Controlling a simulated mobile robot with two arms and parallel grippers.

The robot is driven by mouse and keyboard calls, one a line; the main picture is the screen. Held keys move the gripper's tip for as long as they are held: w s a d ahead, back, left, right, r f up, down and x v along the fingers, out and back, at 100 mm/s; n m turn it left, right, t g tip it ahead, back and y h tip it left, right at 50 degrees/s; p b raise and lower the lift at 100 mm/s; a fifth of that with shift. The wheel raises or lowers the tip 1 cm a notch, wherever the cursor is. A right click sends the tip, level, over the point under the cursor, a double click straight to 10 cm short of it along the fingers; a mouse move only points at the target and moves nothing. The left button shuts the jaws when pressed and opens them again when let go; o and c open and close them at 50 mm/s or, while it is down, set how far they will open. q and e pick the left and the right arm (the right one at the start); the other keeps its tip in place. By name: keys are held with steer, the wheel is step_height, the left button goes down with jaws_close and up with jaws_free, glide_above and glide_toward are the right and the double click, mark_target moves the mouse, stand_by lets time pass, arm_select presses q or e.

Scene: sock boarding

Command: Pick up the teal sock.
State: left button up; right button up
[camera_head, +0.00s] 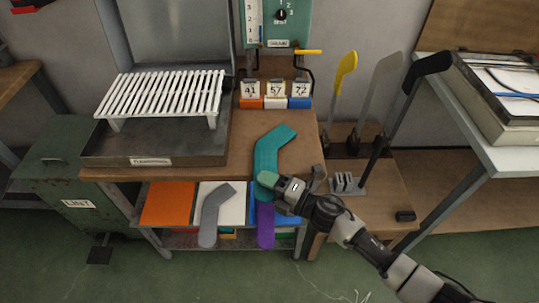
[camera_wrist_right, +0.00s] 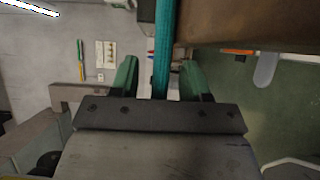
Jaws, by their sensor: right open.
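The teal sock (camera_head: 272,148) lies near the front edge of the wooden table, its bent end toward the back right. My right gripper (camera_head: 268,181) is at the sock's near end, by the table's front edge. In the right wrist view the sock (camera_wrist_right: 164,45) shows edge-on as a teal strip between the two green fingers of the open gripper (camera_wrist_right: 158,78). Gaps show between the strip and the fingers. My left gripper is in neither view.
A white slatted rack (camera_head: 160,95) stands on a metal tray (camera_head: 150,150) at the left. Yellow (camera_head: 346,68), grey (camera_head: 383,85) and black (camera_head: 427,66) sock-shaped boards stand at the right.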

steer(key=shift+c, duration=0.3)
steer(key=c, duration=0.7)
steer(key=shift+d, duration=0.1)
steer(key=shift+c, duration=0.2)
